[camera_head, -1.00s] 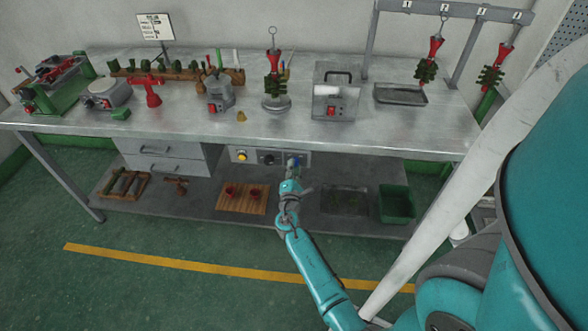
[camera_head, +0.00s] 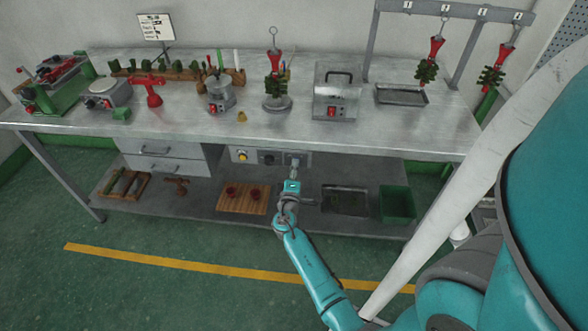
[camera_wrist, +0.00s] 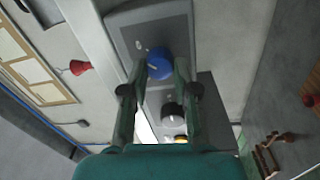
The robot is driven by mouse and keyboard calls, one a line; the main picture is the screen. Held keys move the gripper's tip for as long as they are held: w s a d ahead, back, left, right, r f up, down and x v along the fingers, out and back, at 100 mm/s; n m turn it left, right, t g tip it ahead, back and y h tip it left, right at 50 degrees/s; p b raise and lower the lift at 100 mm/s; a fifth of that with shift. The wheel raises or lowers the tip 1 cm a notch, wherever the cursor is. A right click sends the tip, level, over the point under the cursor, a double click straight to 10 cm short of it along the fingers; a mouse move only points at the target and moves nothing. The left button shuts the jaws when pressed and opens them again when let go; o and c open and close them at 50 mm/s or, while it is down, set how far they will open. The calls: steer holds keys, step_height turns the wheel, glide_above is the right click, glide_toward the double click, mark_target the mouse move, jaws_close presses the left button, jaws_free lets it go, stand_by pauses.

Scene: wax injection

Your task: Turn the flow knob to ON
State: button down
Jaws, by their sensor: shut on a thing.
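The control panel (camera_head: 270,157) hangs under the front edge of the bench. In the wrist view the grey panel (camera_wrist: 122,28) carries a round blue knob (camera_wrist: 161,60), which I take for the flow knob. My gripper (camera_wrist: 161,68) has one finger on each side of the blue knob and is shut on it. A short white mark shows on the left part of the knob. A black knob (camera_wrist: 173,113) and a yellow button (camera_wrist: 181,138) sit beside it. In the head view my gripper (camera_head: 294,168) covers the blue knob. I cannot read any ON label.
The steel bench top (camera_head: 190,120) above holds several tools and wax trees. The lower shelf (camera_head: 300,225) holds a wooden board (camera_head: 232,210), a dark tray (camera_head: 345,212) and a green bin (camera_head: 397,215). The floor in front is clear.

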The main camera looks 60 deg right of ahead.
steer(key=shift+m, duration=0.3)
steer(key=c, duration=0.9)
jaws_free()
steer(key=shift+a, duration=0.1)
steer(key=v, duration=1.2)
